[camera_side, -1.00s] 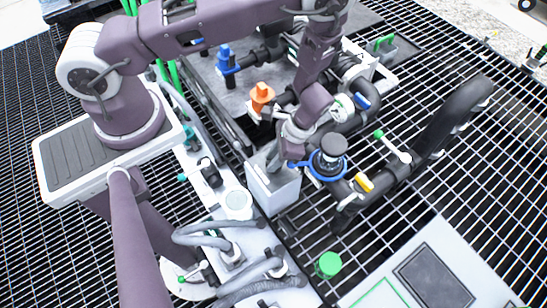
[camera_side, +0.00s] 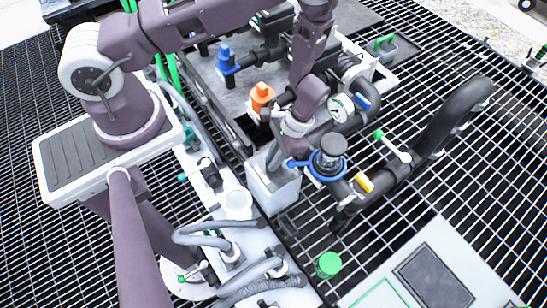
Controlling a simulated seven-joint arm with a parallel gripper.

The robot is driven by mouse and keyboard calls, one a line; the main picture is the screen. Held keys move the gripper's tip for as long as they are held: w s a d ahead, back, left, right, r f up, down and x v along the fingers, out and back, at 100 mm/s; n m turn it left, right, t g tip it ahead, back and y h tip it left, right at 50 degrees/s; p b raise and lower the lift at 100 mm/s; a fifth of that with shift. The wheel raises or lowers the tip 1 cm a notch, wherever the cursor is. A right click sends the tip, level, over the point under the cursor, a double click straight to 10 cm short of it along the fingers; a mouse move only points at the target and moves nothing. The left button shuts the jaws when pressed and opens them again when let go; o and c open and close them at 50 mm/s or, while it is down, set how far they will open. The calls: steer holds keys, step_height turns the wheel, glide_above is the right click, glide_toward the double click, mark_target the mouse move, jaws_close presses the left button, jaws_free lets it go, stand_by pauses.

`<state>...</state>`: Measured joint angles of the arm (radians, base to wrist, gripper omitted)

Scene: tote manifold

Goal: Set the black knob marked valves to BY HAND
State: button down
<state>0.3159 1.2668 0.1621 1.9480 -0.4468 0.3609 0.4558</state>
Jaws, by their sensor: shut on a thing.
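A light grey box (camera_side: 284,194) stands in the middle of the side view, at the near end of the pipework. My gripper (camera_side: 272,160) points down at the top of this box and is shut at its upper face. The black knob is hidden by my gripper and wrist, and its marking and pointer cannot be read. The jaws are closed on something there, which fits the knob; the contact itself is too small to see.
Right of the box is a black filter with a blue ring (camera_side: 329,156), close to my wrist. An orange-capped valve (camera_side: 262,96), a white gauge (camera_side: 341,107) and a yellow-handled valve (camera_side: 364,182) are near. Hoses (camera_side: 205,237) lie in front. Open grating lies right.

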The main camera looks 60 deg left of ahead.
steer(key=n+h, duration=0.1)
steer(key=n, duration=0.3)
steer(key=shift+n+h, duration=0.3)
steer(key=shift+h, duration=0.1)
steer(key=shift+n+t+h, duration=0.3)
steer(key=shift+n+h, duration=0.5)
steer(key=shift+n, duration=1.2)
steer(key=c, duration=1.7)
jaws_free()
steer(key=v, duration=0.7)
